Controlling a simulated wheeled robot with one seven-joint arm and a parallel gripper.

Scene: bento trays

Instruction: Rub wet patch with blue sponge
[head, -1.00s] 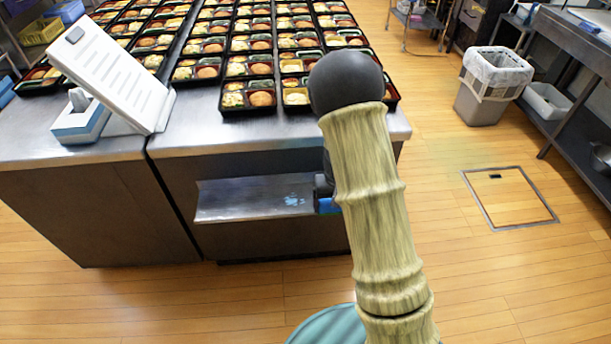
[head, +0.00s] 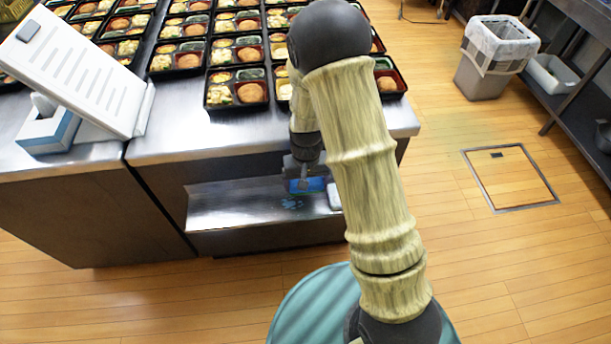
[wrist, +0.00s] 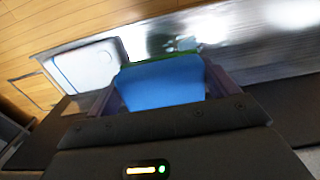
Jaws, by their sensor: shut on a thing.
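My gripper (head: 304,172) is shut on the blue sponge (head: 309,186). In the wrist view the sponge (wrist: 160,86) sits between the two fingers, with a green edge on its far side. The wet patch (head: 291,204) is a small light-blue splash on the low steel shelf (head: 225,207) at the front of the counter. In the head view the sponge is just behind the patch and slightly to its right. I cannot tell whether the sponge touches the shelf. My arm hides part of the shelf's right side.
A white tray-like object (wrist: 88,67) lies at the shelf's end, left of the sponge in the wrist view. Rows of filled bento trays (head: 238,88) cover the counter above. A white tilted panel (head: 80,68) stands on the counter's left. The shelf's left part is clear.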

